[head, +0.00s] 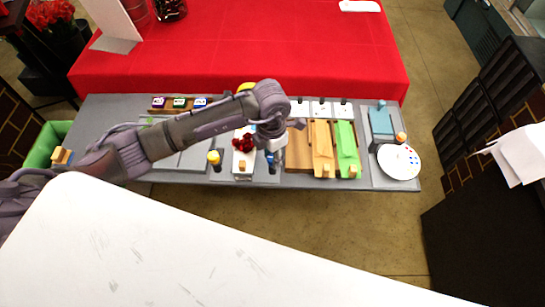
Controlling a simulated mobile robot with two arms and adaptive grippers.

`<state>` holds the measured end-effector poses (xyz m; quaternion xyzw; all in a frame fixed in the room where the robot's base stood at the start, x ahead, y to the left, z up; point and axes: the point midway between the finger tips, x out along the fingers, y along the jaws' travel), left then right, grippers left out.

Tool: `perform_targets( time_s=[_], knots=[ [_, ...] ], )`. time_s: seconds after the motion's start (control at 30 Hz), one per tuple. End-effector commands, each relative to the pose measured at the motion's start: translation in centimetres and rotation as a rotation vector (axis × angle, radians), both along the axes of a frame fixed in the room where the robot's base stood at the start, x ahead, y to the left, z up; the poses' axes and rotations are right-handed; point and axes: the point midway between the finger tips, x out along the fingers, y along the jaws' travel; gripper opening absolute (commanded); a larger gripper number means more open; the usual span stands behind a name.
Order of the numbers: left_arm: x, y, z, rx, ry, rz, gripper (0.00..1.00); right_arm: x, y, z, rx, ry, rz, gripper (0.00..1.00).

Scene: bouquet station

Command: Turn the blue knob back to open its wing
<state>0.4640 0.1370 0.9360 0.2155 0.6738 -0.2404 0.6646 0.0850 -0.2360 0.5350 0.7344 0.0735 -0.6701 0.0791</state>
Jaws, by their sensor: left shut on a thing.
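My left arm reaches in from the left over the grey station table. Its gripper (271,160) points down just right of the white holder and is shut on the blue knob (271,156), which is mostly hidden by the fingers. The white holder (243,164) has dark red flowers (243,141) on it. A yellow knob (214,157) stands on the holder's left side. The wing by the blue knob is largely hidden by my wrist, so I cannot tell its angle. My right gripper is not in view.
Right of the gripper lie brown, orange and green boards (346,150). A round white plate (399,161) with coloured dots lies at the far right. Small coloured blocks (179,102) sit at the back left. A red-covered table (240,50) stands behind.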

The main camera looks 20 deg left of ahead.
Motion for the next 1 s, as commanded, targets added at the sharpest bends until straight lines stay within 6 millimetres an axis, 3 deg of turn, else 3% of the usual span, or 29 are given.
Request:
perform_targets(
  time_s=[0.03,1.0],
  knots=[
    [0.2,0.0,-0.4,0.002,-0.006,-0.042,0.0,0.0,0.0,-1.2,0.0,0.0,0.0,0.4],
    [0.2,-0.1,-0.7,0.002,-0.007,-0.961,0.0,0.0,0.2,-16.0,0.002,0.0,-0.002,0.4]
  ],
)
